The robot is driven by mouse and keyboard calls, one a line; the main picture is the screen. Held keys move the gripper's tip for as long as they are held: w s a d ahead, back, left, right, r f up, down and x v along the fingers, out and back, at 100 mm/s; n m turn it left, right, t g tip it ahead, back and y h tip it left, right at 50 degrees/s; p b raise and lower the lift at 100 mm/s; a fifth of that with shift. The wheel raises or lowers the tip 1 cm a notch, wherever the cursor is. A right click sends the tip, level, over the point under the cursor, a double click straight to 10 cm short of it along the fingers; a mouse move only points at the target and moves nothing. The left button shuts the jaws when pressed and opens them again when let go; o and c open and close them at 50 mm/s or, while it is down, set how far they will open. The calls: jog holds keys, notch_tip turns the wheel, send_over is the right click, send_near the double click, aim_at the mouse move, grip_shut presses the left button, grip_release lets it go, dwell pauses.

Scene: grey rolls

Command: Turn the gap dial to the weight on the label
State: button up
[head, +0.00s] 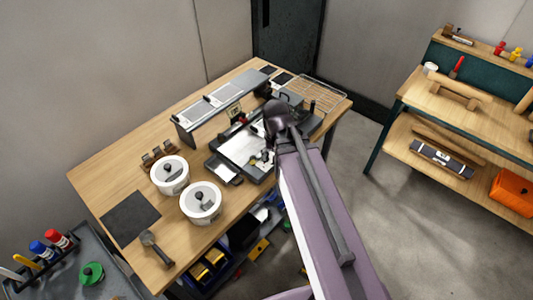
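A machine with a pale flat bed (240,147) and dark frame stands on the wooden workbench, partly behind my arm. Small dark and brass-coloured parts show at its right side, close to my arm. I cannot tell whether they belong to the machine or to my gripper. No gap dial can be made out clearly. A small framed card (236,113) stands behind the machine; it may be the label, and its writing is too small to read. My arm reaches from the lower right over the machine. My gripper's fingers cannot be made out.
Two white round pots (201,203) with dark knobs, a dark mat (130,217) and a dark-headed tool (155,248) lie on the bench's left part. A long raised rack (222,104) is behind the machine, a wire rack (317,95) at right. Open floor separates the right shelves.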

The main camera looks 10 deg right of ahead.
jog(key=w+f+m, duration=0.1)
jog(key=w+m, duration=1.1)
jog(key=w, duration=0.2)
jog(key=shift+b, duration=0.45)
jog(key=shift+f, duration=0.15)
notch_tip(320, 180, down, 14)
jog(key=b, duration=1.4)
jog(key=shift+r, duration=0.2)
grip_shut()
